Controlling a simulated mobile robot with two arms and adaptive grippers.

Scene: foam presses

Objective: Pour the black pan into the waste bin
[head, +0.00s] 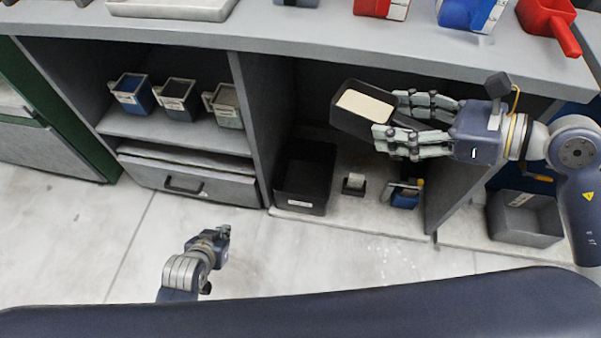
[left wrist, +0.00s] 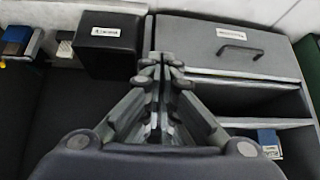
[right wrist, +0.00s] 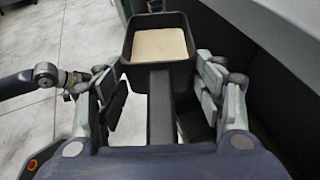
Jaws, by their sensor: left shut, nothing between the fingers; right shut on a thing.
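The black pan (head: 341,113) is a deep rectangular scoop with a beige fill inside. My right gripper (head: 400,119) is shut on its handle and holds it in the air in front of the counter. In the right wrist view the pan (right wrist: 160,75) shows its handle running back between the fingers (right wrist: 160,92). A black open bin (head: 303,203) with a white label, likely the waste bin, stands below and left of the pan; it also shows in the left wrist view (left wrist: 110,58). My left gripper (head: 222,240) is shut and empty, low at the left.
A grey bin (head: 525,220) stands at the lower right. A small black-and-white item (head: 353,184) and a blue item (head: 405,195) sit right of the black bin. The counter edge (head: 300,48) runs above; a divider (head: 250,120) stands left. Several small containers (head: 178,97) fill the left shelf.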

